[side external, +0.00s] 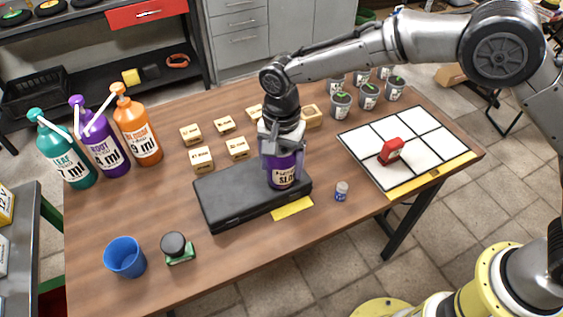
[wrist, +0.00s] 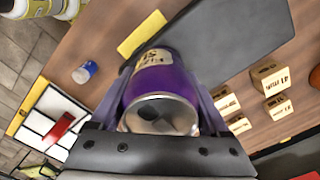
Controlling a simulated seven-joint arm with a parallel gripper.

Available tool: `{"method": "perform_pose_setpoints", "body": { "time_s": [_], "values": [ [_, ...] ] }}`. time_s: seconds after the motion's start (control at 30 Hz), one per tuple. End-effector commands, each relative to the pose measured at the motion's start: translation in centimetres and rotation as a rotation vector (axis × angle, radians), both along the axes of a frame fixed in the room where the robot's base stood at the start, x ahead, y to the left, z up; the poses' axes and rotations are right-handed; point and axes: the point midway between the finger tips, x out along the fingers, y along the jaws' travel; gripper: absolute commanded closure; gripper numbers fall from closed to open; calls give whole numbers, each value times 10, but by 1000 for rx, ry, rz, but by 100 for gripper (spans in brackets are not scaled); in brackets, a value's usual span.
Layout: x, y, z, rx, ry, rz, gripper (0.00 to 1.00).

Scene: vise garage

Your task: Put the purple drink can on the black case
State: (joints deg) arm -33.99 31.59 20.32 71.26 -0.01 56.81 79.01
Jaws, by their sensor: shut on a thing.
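The purple drink can (side external: 282,172) with a white label is held upright between the fingers of my gripper (side external: 281,150). In the side external view it is over the right part of the black case (side external: 228,202), a flat closed box on the table; I cannot tell whether the can's base touches the lid. In the wrist view my gripper (wrist: 160,105) is shut on the can (wrist: 165,80), whose silver top faces the camera. The black case (wrist: 205,40) shows behind the can there. A yellow label (side external: 292,208) lies at the case's front edge.
A white gridded board (side external: 412,142) with a red item (side external: 391,151) lies to the right.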

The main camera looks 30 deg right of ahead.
Motion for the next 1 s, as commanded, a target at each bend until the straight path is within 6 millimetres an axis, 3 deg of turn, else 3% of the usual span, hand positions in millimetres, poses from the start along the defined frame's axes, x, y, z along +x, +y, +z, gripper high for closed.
{"method": "perform_pose_setpoints", "body": {
  "time_s": [0.17,0.2,0.3,0.67,1.0],
  "values": [
    [0,0,-4,-1,1,0,72],
    [0,0,-3,0,0,0,13],
    [0,0,-3,-1,1,0,0],
    [1,0,8,2,-4,0,0],
    [1,1,73,3,-4,0,0]
  ]
}}
